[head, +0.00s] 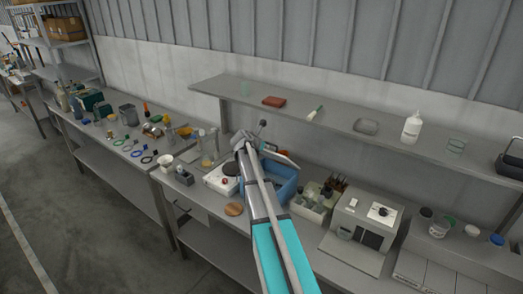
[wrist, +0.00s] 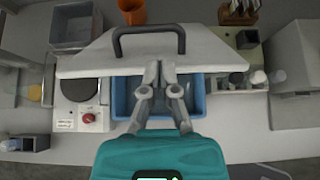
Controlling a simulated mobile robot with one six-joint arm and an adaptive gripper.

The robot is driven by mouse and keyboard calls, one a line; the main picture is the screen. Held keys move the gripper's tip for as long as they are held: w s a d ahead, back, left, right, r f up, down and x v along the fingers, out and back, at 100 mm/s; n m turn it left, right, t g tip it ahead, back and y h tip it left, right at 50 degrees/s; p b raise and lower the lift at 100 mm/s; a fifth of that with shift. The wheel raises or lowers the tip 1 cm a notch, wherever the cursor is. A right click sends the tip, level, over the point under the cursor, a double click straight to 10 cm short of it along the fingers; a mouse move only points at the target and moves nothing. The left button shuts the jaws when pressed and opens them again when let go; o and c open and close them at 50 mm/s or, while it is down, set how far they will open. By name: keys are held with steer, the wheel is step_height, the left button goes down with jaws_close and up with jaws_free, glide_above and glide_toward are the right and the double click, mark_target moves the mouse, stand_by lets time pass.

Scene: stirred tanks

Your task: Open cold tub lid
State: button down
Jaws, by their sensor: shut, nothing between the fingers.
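The cold tub is a blue open box (head: 285,186) on the bench, partly hidden by my arm in the head view. In the wrist view the blue tub (wrist: 205,103) shows below the lid. The pale grey lid (wrist: 95,58) has a black bar handle (wrist: 149,31). In the head view the lid (head: 281,159) stands tilted up at the tub's back, and part of the opening shows. My gripper (wrist: 160,72) is shut and empty, with its fingertips over the lid's near edge. I cannot tell whether they touch it. The gripper is hard to make out in the head view.
A hot plate (wrist: 82,90) with a red knob stands left of the tub. A grey bin (wrist: 75,27) and an orange cup (wrist: 131,12) are behind. A bottle rack (head: 308,209) and a grey machine (head: 365,220) stand right. A shelf (head: 340,118) runs above.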

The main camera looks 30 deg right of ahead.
steer(key=shift+b+x, duration=1)
steer(key=shift+x, duration=1.3)
steer(key=shift+w+r, duration=0.1)
